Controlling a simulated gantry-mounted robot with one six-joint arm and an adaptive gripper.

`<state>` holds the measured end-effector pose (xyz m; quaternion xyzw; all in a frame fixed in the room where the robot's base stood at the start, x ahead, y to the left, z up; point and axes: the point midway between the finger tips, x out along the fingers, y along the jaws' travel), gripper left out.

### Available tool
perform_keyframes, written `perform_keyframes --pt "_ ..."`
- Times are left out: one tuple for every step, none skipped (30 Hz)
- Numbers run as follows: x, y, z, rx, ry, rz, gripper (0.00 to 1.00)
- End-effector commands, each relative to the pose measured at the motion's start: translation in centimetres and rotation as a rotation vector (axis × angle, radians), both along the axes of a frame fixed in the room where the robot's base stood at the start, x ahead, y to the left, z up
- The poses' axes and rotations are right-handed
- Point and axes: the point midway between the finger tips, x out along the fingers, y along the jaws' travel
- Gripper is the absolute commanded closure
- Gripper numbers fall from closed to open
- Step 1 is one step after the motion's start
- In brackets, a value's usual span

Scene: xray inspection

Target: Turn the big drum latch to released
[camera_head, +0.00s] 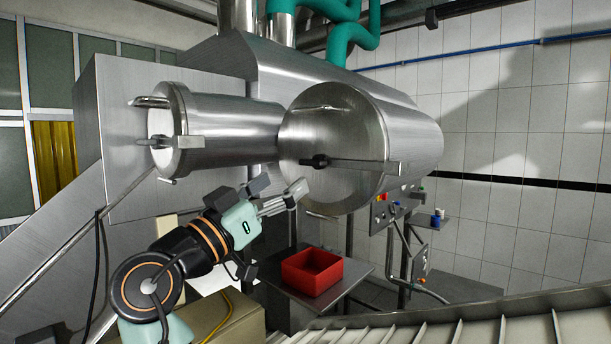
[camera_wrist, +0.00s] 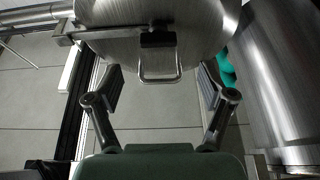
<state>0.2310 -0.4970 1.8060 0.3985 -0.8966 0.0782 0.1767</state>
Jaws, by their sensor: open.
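The big drum (camera_head: 345,135) is the steel cylinder on the right in the head view. Its latch (camera_head: 360,164) is a near-level bar with a dark knob at the door's middle, reaching right to the rim. The wrist view appears upside down and shows the big drum's door (camera_wrist: 195,20), the latch bar (camera_wrist: 105,31) reaching left, and a loop handle (camera_wrist: 160,79). My gripper (camera_head: 278,188) is open and empty, below and left of the latch in the head view. In the wrist view its fingers (camera_wrist: 158,88) are spread apart, with the handle appearing between them.
The smaller drum (camera_head: 225,122) with its own latch (camera_head: 185,143) stands left of the big drum. A red bin (camera_head: 312,271) sits on a metal shelf (camera_head: 350,276) below. A control panel (camera_head: 388,210) is under the big drum's right side.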

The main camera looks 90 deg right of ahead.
Motion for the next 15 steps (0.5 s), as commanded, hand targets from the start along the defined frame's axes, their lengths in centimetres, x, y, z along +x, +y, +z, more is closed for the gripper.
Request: perform_keyframes --pt "-0.3 0.0 0.3 -0.006 0.003 -0.012 0.19" --pt "-0.3 0.0 0.4 -0.007 0.004 -0.014 0.19" --pt "-0.3 0.0 0.4 -0.007 0.004 -0.014 0.19" --pt "-0.4 -0.1 0.5 -0.006 0.004 -0.014 0.19" --pt "-0.5 -0.3 0.6 -0.006 0.004 -0.014 0.19" --pt "-0.8 -0.5 0.9 -0.006 0.004 -0.014 0.19" --pt "-1.1 -0.8 1.1 -0.006 0.003 -0.015 0.19" --pt "-1.4 -1.2 1.3 -0.006 0.003 -0.015 0.19" --pt "-2.0 -1.7 1.7 -0.005 0.002 -0.015 0.19" --pt "-2.3 -2.1 2.0 -0.005 0.002 -0.015 0.19" --pt "-2.7 -2.5 2.2 -0.006 0.003 -0.015 0.19" --pt "-3.1 -3.0 2.5 -0.005 0.002 -0.014 0.19" --pt "-3.5 -3.4 2.7 -0.005 0.002 -0.014 0.19" --pt "-3.8 -3.7 2.8 -0.005 0.002 -0.014 0.19" --pt "-4.2 -4.2 3.0 -0.004 0.002 -0.014 0.19"
